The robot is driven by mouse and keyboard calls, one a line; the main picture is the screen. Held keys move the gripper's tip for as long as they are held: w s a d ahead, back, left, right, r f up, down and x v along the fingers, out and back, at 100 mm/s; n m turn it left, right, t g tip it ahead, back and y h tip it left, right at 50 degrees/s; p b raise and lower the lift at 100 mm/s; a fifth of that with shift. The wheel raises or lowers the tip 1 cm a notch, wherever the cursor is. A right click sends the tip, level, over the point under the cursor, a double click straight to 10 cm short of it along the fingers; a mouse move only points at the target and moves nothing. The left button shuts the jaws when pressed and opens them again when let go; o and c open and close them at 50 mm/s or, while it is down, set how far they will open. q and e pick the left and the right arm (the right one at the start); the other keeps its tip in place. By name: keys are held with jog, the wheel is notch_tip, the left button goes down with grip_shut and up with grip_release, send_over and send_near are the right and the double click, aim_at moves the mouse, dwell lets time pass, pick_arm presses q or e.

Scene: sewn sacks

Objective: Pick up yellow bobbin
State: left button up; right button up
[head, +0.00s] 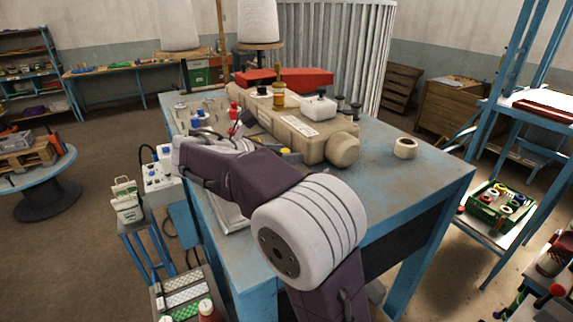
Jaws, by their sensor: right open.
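A small yellow piece (286,152) shows just behind my right forearm, against the near side of the beige sewing machine (310,132). It is partly hidden, and I cannot tell whether it is the yellow bobbin. An amber upright item (279,96) stands on top of the machine. My right arm reaches over the blue table (430,185) and bends left. My right gripper (243,123) is at the near left of the machine, mostly hidden by its own wrist, open, with nothing seen held. My left gripper is not in view.
A cream roll (405,149) lies on the table's right part, with bare tabletop around it. Small blue and white items (198,120) stand at the back left. A control box (160,177) is beside the left edge. A blue shelf frame with a green crate (497,207) stands right.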

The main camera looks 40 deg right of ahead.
jog(key=shift+d+f, duration=0.15)
jog(key=shift+d, duration=0.05)
grip_shut()
jog(key=shift+a, duration=0.1)
